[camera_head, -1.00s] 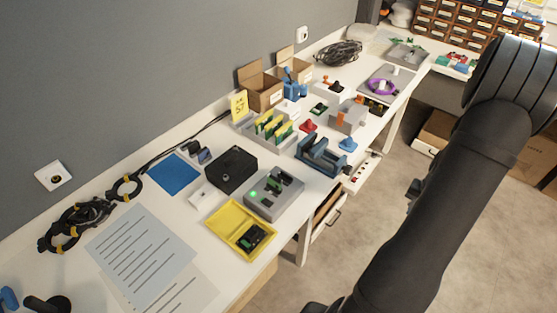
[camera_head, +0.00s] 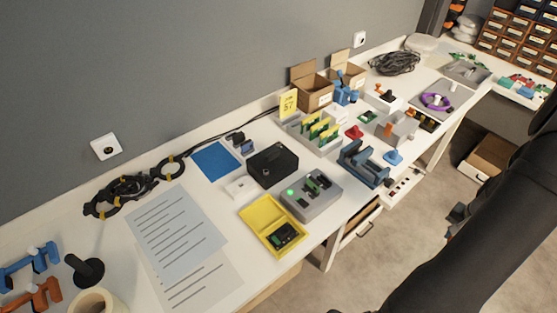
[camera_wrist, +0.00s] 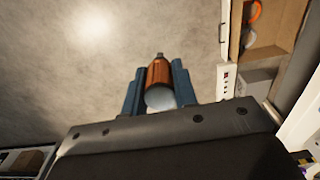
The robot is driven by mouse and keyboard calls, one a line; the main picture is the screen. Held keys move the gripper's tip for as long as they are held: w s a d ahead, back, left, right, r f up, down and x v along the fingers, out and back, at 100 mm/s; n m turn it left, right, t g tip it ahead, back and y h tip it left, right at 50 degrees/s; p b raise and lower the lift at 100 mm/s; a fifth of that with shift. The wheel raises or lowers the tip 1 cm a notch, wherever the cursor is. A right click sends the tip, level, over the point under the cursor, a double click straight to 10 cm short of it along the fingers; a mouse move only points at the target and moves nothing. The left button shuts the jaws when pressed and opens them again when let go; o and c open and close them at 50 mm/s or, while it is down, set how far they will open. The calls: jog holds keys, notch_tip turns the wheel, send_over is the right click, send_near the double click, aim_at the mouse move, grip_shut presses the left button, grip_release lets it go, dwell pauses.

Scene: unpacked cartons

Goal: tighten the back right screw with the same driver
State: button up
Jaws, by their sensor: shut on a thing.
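In the wrist view my gripper (camera_wrist: 160,92) is shut on the driver (camera_wrist: 158,74). The driver has an orange-brown barrel, a pale rounded end toward the camera and a small dark tip at the far end. Its two blue fingers lie on either side of it, above bare floor. In the head view only my dark arm shows at the lower right; the gripper is out of that picture. No screw can be made out. A grey fixture with a green light (camera_head: 322,205) and a black box (camera_head: 273,164) stand on the bench.
A yellow tray (camera_head: 262,213) lies in front of the grey fixture. A blue holder (camera_head: 362,166) and several small parts stand farther along the bench. An open drawer (camera_head: 357,222) juts out under the bench edge. The wrist view shows open floor (camera_wrist: 60,60) at left.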

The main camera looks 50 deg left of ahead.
jog(key=shift+r, duration=0.1)
jog(key=w+a+r, duration=0.4)
jog(key=r, duration=0.4)
jog(key=w+a+r, duration=0.3)
jog(key=w+r, duration=0.2)
jog(key=r, duration=0.2)
jog(key=s+a+n, duration=0.2)
jog(key=a+n, duration=0.5)
jog(key=a, duration=1.3)
jog(key=n, duration=1.4)
send_over(279, 145)
jog(key=shift+w+a+f, duration=0.15)
jog(key=shift+f, duration=0.85)
jog(key=shift+w+a+f, duration=0.1)
jog(key=shift+f, duration=0.85)
jog(key=shift+f, duration=1.3)
